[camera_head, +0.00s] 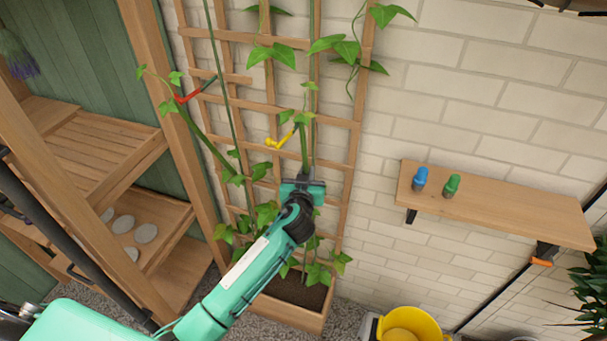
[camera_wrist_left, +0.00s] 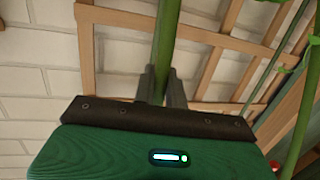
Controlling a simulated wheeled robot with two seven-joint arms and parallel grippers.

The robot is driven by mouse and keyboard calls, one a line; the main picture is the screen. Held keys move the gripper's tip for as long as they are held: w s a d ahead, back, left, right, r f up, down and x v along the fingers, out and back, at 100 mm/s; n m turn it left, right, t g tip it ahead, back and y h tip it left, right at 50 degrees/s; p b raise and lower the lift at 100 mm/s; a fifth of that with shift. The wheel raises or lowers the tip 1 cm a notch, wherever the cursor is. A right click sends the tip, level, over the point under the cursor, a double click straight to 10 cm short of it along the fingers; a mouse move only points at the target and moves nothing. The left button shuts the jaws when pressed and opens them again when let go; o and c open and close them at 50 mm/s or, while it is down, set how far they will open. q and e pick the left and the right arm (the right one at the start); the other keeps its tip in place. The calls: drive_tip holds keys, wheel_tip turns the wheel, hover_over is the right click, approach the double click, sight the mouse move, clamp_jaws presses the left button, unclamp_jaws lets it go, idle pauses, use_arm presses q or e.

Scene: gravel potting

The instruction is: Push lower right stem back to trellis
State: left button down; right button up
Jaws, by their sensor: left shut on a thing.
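The wooden trellis (camera_head: 349,150) stands against the brick wall, and it also shows in the wrist view (camera_wrist_left: 86,50). The lower right stem (camera_head: 304,145) is green and rises nearly upright in front of the trellis. My left gripper (camera_head: 304,181) is shut on this stem; in the wrist view its two fingers (camera_wrist_left: 160,84) sit on either side of the stem (camera_wrist_left: 166,45). A yellow clip (camera_head: 282,140) is beside the stem above the gripper. My gripper and arm hide part of the lower stem. My right gripper is not in view.
Another stem (camera_head: 205,142) leans to the left by a red clip (camera_head: 192,92). The planter (camera_head: 290,312) is below. A wooden shelf (camera_head: 500,205) holds a blue bottle (camera_head: 420,178) and a green bottle (camera_head: 452,185). A yellow bucket (camera_head: 410,322) stands below, and wooden shelving is at left.

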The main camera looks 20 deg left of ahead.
use_arm(q)
drive_tip(key=w+p, duration=0.1)
drive_tip(key=w, duration=0.1)
drive_tip(key=w+g+p, duration=0.1)
drive_tip(key=w+p, duration=0.1)
drive_tip(key=w+r+g+p, duration=0.1)
drive_tip(key=w, duration=0.1)
drive_tip(key=shift+w+d+r, duration=0.1)
drive_tip(key=shift+w+g+p, duration=0.3)
drive_tip(key=shift+w+g, duration=0.15)
drive_tip(key=shift+g, duration=0.05)
drive_tip(key=c, duration=1.5)
unclamp_jaws()
drive_tip(key=shift+o, duration=0.2)
drive_tip(key=shift+w+f, duration=0.2)
drive_tip(key=shift+s, duration=0.1)
